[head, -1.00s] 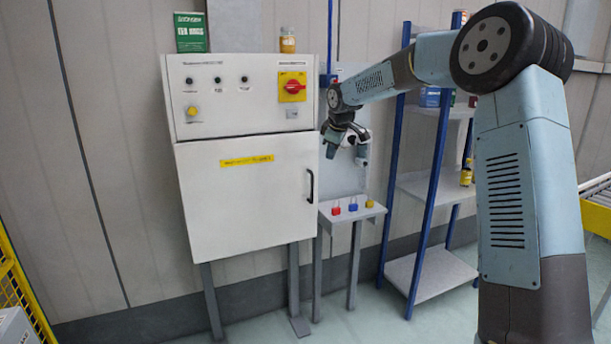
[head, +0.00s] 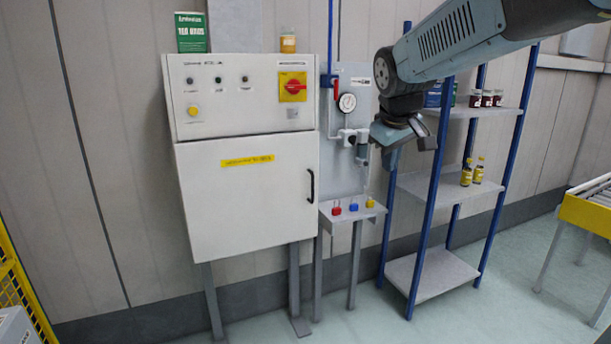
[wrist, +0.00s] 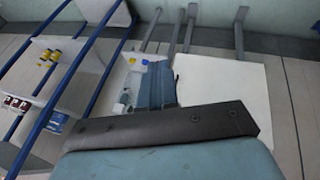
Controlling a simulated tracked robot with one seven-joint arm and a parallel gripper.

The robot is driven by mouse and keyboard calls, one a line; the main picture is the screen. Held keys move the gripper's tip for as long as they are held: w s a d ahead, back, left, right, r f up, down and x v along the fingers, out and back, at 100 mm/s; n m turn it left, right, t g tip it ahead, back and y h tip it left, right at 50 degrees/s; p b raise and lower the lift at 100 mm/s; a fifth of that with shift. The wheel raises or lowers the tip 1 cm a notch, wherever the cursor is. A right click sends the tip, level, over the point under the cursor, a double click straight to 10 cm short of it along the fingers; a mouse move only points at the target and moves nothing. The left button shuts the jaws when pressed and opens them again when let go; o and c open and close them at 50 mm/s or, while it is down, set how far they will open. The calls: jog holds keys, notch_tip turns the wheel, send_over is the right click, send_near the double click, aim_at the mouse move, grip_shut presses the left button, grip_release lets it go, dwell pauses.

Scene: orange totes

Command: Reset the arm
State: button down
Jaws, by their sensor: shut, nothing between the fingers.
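My gripper (head: 396,152) is at the end of my blue-grey arm, which comes in from the top right of the head view. It hangs below the dark wrist joint, in front of the gap between the gauge panel (head: 352,95) and the blue shelf rack (head: 436,180). Its fingers are shut and hold nothing. In the wrist view, a blue-grey finger part of my gripper (wrist: 158,85) sticks up past a dark bar, and the scene behind is turned upside down.
A white control cabinet (head: 245,205) with a red switch (head: 293,87) stands left. Red, blue and yellow padlocks sit on a small ledge (head: 345,215). Two yellow-labelled bottles (head: 472,171) stand on the rack. A yellow-sided conveyor (head: 590,212) is at right. Floor between is clear.

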jog(key=s+d+f+m, duration=0.2)
jog(key=s+f+m, duration=0.1)
jog(key=s, duration=0.7)
jog(key=s+d+f+m+y, duration=0.1)
jog(key=s+d+f+m, duration=0.2)
jog(key=s, duration=0.7)
jog(key=shift+s+d, duration=0.2)
jog(key=shift+s, duration=0.15)
jog(key=c, duration=1.9)
grip_release()
